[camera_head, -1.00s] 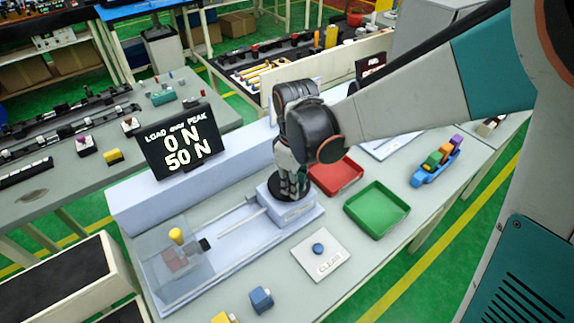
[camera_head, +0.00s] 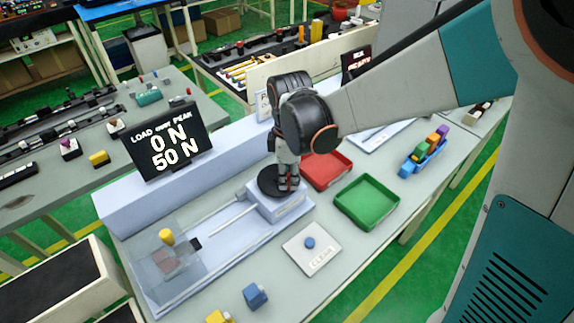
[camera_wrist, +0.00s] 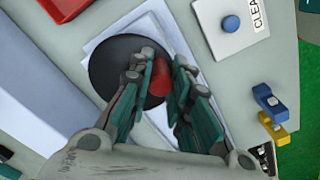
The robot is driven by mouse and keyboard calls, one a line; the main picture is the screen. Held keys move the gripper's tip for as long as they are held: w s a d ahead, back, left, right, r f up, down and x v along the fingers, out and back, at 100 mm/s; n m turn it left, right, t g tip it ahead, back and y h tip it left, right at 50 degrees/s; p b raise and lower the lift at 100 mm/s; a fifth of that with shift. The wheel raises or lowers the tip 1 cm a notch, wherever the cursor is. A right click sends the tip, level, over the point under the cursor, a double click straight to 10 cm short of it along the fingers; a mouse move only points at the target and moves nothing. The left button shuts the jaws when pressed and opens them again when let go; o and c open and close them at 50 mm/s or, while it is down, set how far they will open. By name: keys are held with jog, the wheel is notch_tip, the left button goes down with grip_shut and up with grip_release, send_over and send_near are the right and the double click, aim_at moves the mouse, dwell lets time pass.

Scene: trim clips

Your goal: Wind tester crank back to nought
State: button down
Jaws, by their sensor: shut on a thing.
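The tester crank is a black disc (camera_head: 268,181) on a pale block (camera_head: 285,207) at the right end of the tester bed. In the wrist view, the disc (camera_wrist: 108,72) carries a red handle (camera_wrist: 160,77) near its edge. My gripper (camera_head: 288,187) reaches down over the disc's right side. In the wrist view, its green fingers (camera_wrist: 161,84) stand either side of the red handle, shut on it. The display (camera_head: 168,141) reads LOAD 0 N and PEAK 50 N. A clear guard (camera_head: 185,272) at the left end covers a yellow-topped clip fixture (camera_head: 167,238).
A white pad with a blue CLEAR button (camera_head: 310,243) lies in front of the crank. A red tray (camera_head: 328,170) and a green tray (camera_head: 367,202) stand to its right. Blue (camera_head: 255,295) and yellow clips lie at the front edge. A blue rack (camera_head: 424,158) holds coloured clips.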

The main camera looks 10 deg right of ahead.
jog(key=c, duration=1.5)
grip_release()
jog(key=shift+o, duration=0.2)
